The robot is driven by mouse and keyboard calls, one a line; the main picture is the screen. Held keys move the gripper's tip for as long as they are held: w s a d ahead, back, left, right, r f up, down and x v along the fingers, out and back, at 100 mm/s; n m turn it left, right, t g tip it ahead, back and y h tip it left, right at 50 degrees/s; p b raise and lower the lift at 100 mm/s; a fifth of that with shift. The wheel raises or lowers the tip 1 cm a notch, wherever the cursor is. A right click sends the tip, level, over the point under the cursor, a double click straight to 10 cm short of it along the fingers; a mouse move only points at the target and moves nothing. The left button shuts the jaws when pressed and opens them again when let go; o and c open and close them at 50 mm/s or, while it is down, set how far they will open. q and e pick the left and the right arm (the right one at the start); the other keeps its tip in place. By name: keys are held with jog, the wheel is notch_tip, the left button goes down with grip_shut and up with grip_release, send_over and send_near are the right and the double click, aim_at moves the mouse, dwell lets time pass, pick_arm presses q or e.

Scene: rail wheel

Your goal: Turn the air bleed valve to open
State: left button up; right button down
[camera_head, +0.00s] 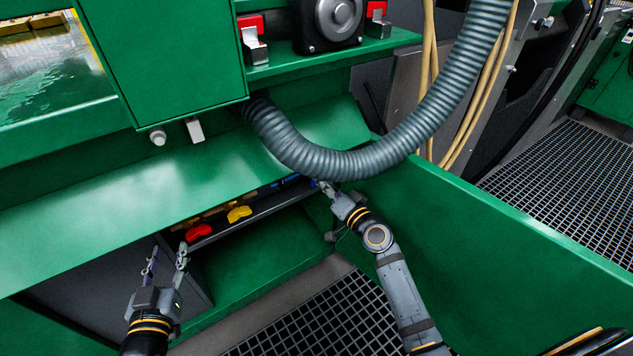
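A red handle (198,232) and a yellow handle (239,214) sit on the shelf under the green sloped panel. A small blue part (292,178) shows further right on the same shelf, mostly in shadow. I cannot tell which of these is the air bleed valve. My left gripper (166,256) points up with its two fingers apart and nothing between them, just below and left of the red handle. My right gripper (325,187) is at the shelf's right end, near the blue part; its fingertips are small and partly hidden under the hose, so its opening is unclear.
A thick grey corrugated hose (350,165) hangs over my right gripper. The green sloped panel (180,165) overhangs the shelf (250,215). A green side wall (480,240) runs along the right. Below is a recess with a dark grid floor (345,315).

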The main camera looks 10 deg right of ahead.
jog(key=shift+f, duration=0.15)
jog(key=n+b, duration=0.3)
jog(key=n, duration=0.1)
jog(key=shift+n+b, duration=0.3)
jog(key=shift+f+n+b, duration=0.1)
jog(key=shift+n+b, duration=1.9)
jog(key=shift+n, duration=0.2)
jog(key=c, duration=1.2)
grip_release()
jog(key=shift+r, duration=0.2)
